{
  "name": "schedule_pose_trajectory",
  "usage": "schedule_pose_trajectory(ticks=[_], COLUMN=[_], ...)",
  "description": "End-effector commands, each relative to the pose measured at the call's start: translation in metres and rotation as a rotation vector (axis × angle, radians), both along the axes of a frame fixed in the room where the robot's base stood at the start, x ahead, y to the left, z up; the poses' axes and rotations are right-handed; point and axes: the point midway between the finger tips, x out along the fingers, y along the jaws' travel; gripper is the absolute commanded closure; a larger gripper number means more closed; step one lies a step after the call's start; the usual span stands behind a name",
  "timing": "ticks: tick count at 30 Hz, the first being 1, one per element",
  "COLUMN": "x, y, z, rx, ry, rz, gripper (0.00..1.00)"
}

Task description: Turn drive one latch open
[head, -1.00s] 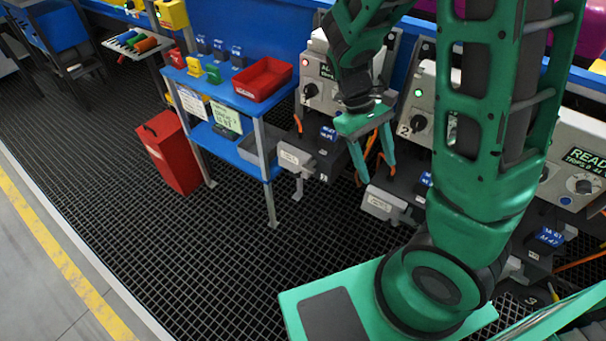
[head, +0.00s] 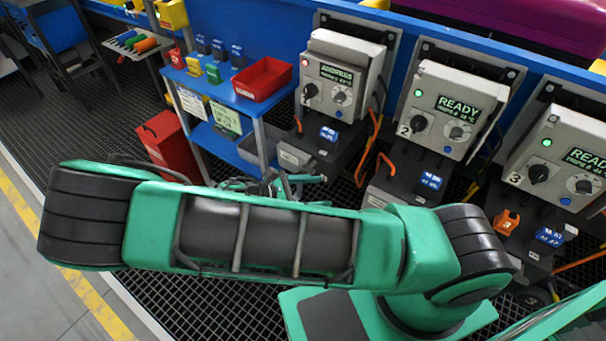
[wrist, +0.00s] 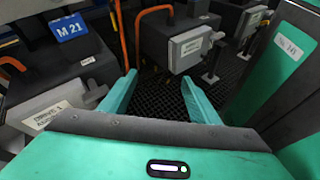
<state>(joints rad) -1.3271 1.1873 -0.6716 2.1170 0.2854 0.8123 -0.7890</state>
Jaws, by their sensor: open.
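The drive one control box (head: 343,85), marked 1, hangs at the left of the row with a red lamp, a dark knob and a lit display. Below it a dark drive unit (head: 316,150) carries a blue tag and a pale front cover (head: 293,156). In the wrist view a grey cover (wrist: 40,112) with a white label that seems to read DRIVE 1 is at the left. I cannot clearly make out the latch. My gripper (wrist: 158,80) is open and empty over the floor grating, to the right of that cover. In the head view my arm partly hides it.
Drives two (head: 450,110) and three (head: 560,155) stand to the right, with green lamps. Orange cables (head: 372,135) hang between the units. A blue shelf table with a red tray (head: 262,79) and a red bin (head: 172,146) are left. Grating (head: 60,125) is free further left.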

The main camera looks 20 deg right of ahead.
Motion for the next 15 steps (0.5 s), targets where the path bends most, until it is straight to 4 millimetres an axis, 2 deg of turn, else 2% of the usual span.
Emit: schedule_pose_trajectory(ticks=[6, 15], x=[0.018, 0.038], y=[0.033, 0.078], z=[-0.022, -0.036], rx=[-0.189, -0.395], ry=[0.041, 0.063], rz=[0.274, 0.551], gripper=[0.44, 0.44])
